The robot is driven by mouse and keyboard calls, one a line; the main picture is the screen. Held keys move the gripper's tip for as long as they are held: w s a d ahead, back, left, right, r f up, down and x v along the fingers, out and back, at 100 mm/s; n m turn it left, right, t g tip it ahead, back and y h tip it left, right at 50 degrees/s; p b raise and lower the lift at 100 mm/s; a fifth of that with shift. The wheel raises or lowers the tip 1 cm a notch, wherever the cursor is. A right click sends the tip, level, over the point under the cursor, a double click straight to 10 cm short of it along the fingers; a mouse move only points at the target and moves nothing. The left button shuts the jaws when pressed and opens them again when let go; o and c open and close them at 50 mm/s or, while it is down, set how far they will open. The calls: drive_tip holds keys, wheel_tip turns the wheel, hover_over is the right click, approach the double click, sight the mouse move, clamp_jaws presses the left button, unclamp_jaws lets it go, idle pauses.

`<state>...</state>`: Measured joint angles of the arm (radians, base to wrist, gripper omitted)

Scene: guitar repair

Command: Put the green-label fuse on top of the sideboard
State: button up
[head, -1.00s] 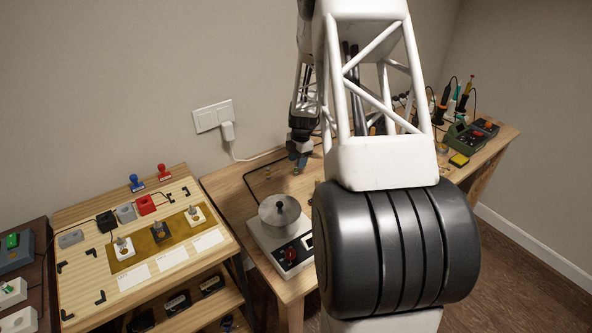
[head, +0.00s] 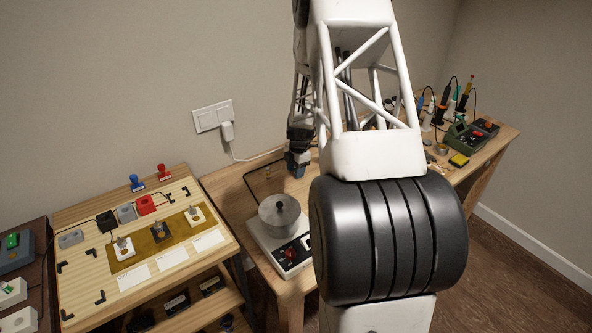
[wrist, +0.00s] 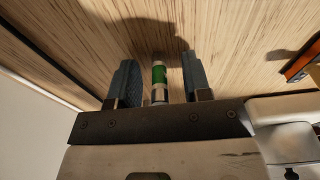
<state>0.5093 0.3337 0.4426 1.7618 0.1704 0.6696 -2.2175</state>
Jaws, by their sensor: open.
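The green-label fuse (wrist: 159,79), a small cylinder with a green band and pale metal ends, shows in the wrist view. It is between the two fingers of my gripper (wrist: 160,82), with a gap on each side. The gripper is open. In the head view my gripper (head: 297,170) is low over the back of the wooden workbench (head: 232,196); the fuse cannot be made out there. A light-wood unit with a lower shelf (head: 75,212) stands at the left; I cannot tell whether it is the sideboard.
A white device with a round metal pot (head: 280,214) stands on the bench in front of my gripper. Soldering tools and a green station (head: 462,138) are at the right end. The left unit's top holds stamps, small boxes and a brown mat (head: 137,256).

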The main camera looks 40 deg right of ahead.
clamp_jaws()
drive_tip(key=shift+r, duration=5)
drive_tip(key=s+d+r+m+t+h, duration=0.1)
drive_tip(key=s+d+r+m+h, duration=0.1)
drive_tip(key=d+r+m, duration=1.7)
drive_tip(key=shift+s+d+r+m, duration=0.45)
drive_tip(key=shift+d+m, duration=0.35)
drive_tip(key=shift+m, duration=2.7)
